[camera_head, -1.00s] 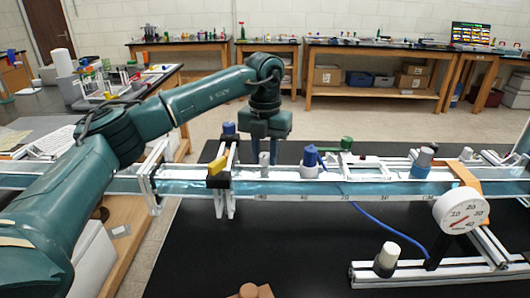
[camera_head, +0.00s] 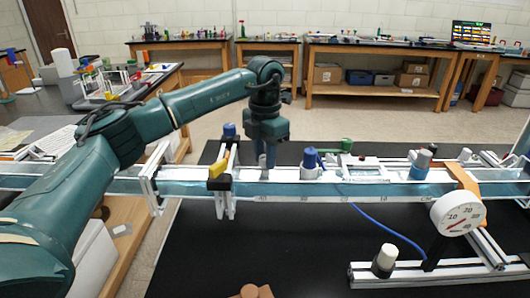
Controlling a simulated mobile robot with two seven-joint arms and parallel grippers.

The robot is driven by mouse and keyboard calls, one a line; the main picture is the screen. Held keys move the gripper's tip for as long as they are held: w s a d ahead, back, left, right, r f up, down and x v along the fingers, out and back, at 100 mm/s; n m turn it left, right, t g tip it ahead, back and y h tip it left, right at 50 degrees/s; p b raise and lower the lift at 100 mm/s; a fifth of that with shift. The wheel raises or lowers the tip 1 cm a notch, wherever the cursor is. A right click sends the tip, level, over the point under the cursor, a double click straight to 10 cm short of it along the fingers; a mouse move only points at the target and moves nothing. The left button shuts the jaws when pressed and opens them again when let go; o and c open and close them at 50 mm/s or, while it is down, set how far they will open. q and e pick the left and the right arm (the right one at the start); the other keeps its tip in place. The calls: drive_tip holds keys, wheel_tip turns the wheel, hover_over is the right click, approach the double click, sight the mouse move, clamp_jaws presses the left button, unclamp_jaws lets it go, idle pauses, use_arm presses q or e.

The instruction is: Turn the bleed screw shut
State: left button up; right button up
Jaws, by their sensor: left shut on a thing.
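My left gripper (camera_head: 266,157) points straight down just behind the white and blue rail (camera_head: 390,190), between the black clamp with a yellow lever (camera_head: 218,167) and a white-based blue knob (camera_head: 309,160). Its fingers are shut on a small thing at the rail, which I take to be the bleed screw. The screw itself is hidden by the fingers, so I cannot see how far it is turned. My right gripper is not in view.
A white dial gauge (camera_head: 459,212) stands at the right, with a blue tube (camera_head: 385,228) running near it. A white-capped knob (camera_head: 386,258) sits on the front rail. A green-handled part (camera_head: 345,145) is behind the main rail.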

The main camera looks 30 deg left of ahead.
use_arm(q)
drive_tip(key=m, duration=0.4)
drive_tip(key=shift+r+m+p, duration=0.1)
drive_tip(key=shift+m+p, duration=0.2)
drive_tip(key=shift+m, duration=1.7)
drive_tip(key=o, duration=1)
wheel_tip(320, 180, up, 13)
drive_tip(key=shift+r+b, duration=0.1)
drive_tip(key=shift+b, duration=0.5)
